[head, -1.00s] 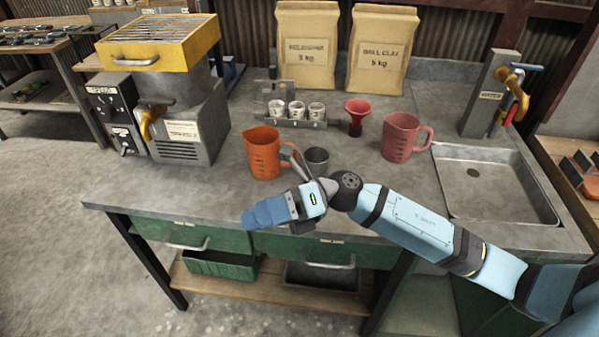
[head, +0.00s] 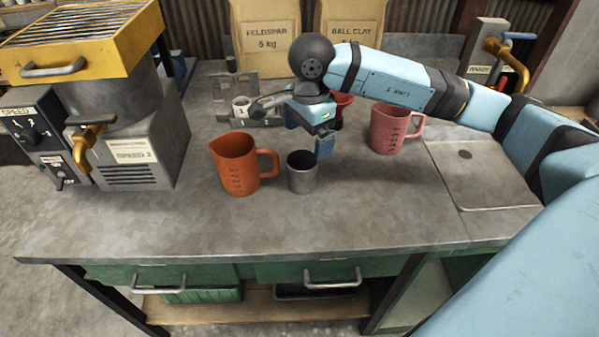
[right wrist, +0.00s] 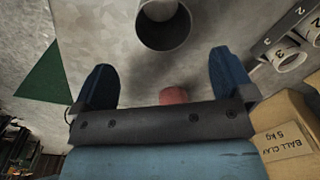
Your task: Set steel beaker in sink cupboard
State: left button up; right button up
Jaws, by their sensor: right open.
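The steel beaker (head: 302,178) stands upright on the grey counter, just right of the orange jug. My right gripper (head: 308,134) is open and empty, above and slightly behind the beaker, with its blue fingers apart. In the right wrist view the beaker (right wrist: 163,32) shows its dark round mouth ahead of the spread fingers (right wrist: 160,65), not between them. My left gripper is out of view.
The orange jug (head: 238,168) stands close left of the beaker and the pink jug (head: 388,130) stands to its right. A red funnel (head: 342,105) and a cup rack (head: 262,120) are behind. The yellow-topped machine (head: 120,110) fills the left. The front counter is clear.

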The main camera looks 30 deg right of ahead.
send_near(302, 165)
jog(key=s+a+f, duration=0.1)
jog(key=s+f, duration=0.1)
jog(key=s, duration=0.1)
jog(key=f, duration=0.3)
jog(key=w+f, duration=0.1)
jog(key=f, duration=0.1)
jog(key=shift+w+a+f, duration=0.1)
jog(key=shift+a, duration=0.15)
jog(key=c, duration=1)
